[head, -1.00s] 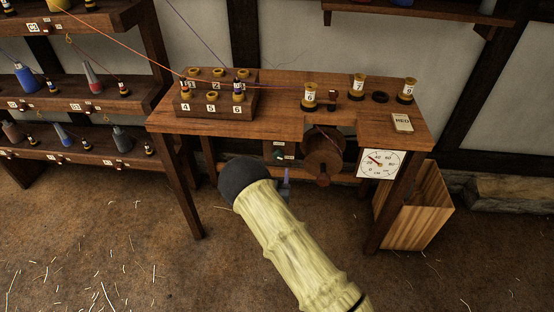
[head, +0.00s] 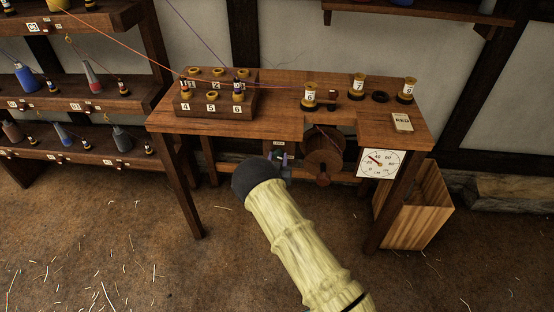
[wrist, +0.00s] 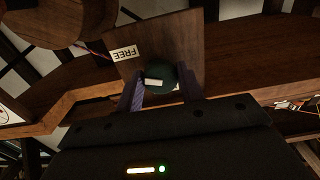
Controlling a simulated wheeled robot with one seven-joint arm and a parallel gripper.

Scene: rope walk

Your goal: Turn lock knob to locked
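The lock knob (wrist: 165,76) is a round dark green knob on a wooden plate (wrist: 187,38), seen in the wrist view. It has a white pointer bar, which lies toward the left of the knob face. A FREE label (wrist: 125,53) is on the plate, left of and above the knob. A scrap of white shows at the knob's lower right, mostly hidden. My gripper (wrist: 162,84) has its two purple fingers apart, one on each side of the knob. I cannot tell whether they touch it. In the head view, my gripper (head: 281,160) is at the plate under the bench, partly covering the knob.
The wooden bench (head: 285,118) is above the knob, with several bobbins on it. A wooden reel (head: 323,152) is right of the knob, and a dial (head: 381,164) farther right. A wooden bin (head: 418,205) stands at the bench's right.

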